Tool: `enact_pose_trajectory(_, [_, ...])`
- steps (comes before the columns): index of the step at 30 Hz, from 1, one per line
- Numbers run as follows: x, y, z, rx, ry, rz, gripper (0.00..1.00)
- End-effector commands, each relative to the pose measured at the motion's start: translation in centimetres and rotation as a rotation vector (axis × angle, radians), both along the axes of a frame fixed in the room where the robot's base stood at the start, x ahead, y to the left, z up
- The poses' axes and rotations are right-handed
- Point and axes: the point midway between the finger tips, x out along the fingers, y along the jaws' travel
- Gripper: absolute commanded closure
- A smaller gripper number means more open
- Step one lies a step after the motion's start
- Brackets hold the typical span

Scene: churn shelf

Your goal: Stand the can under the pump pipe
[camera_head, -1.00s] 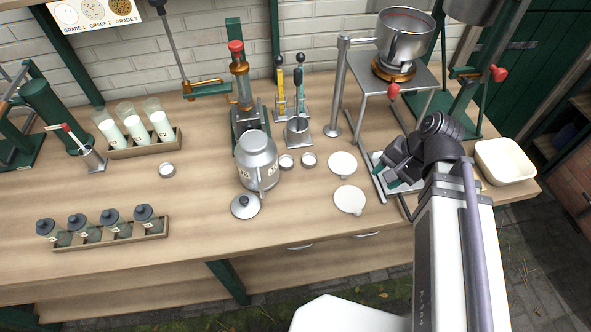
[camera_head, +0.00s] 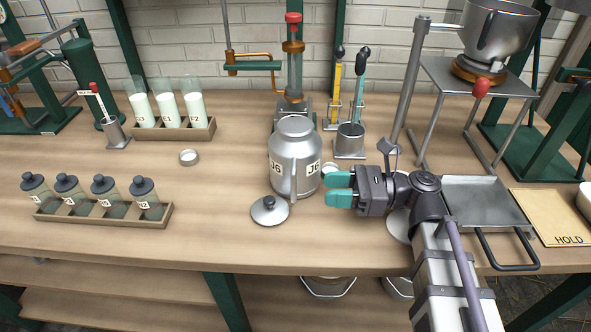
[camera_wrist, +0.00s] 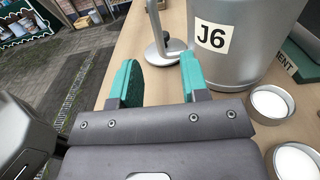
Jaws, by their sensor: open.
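The grey metal can (camera_head: 296,150), labelled J6, stands upright on the bench just left of my gripper. It also shows in the wrist view (camera_wrist: 235,62), beyond and right of my fingers. My gripper (camera_head: 330,189) is open and empty, its teal fingers pointing at the can's lower side. In the wrist view, the gap between the fingers (camera_wrist: 160,80) is clear, and the can is outside it. A pump with a red knob (camera_head: 293,18) and an orange arm (camera_head: 252,66) stands behind the can. I cannot tell which tube is the pump pipe.
A knobbed lid (camera_head: 269,211) lies at the can's front left. A rack of jars (camera_head: 105,213) is front left; a rack of milk glasses (camera_head: 174,130) is back left. A metal tray (camera_head: 488,203) lies right.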

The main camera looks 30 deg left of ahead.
Motion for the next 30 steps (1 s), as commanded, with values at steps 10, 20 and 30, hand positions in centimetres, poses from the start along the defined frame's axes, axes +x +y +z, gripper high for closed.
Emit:
enact_pose_trajectory(10, [-1.8, 3.1, -0.1, -0.001, -0.003, 0.001, 0.59])
enact_pose_trajectory(20, [-4.2, 7.2, -0.2, -0.001, -0.002, 0.001, 0.59])
enact_pose_trajectory(30, [-4.2, 7.2, -0.2, -0.001, -0.002, 0.000, 0.74])
